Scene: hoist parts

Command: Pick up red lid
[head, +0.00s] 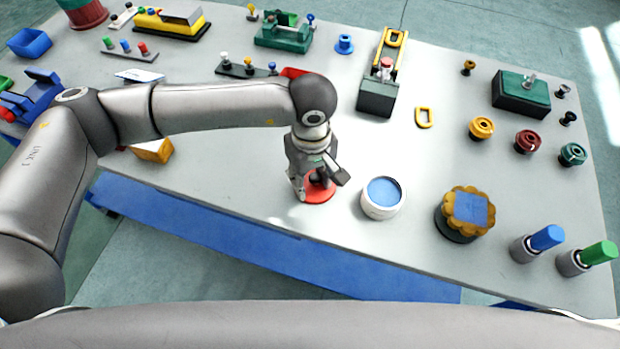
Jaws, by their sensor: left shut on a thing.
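The red lid (318,194) is a flat round disc at the front middle of the white table. A dark knob stands at its centre, partly hidden by the fingers. My left gripper (319,180) points down over the lid and is shut on the knob. The lid looks to be at or very near the table top; I cannot tell whether there is a gap under it. My right gripper is not in view.
A white round container (382,208) with a blue inside stands just right of the lid. A scalloped yellow-topped part (462,228) and blue (547,237) and green (599,253) handled parts stand farther right. My left arm spans the table's left half.

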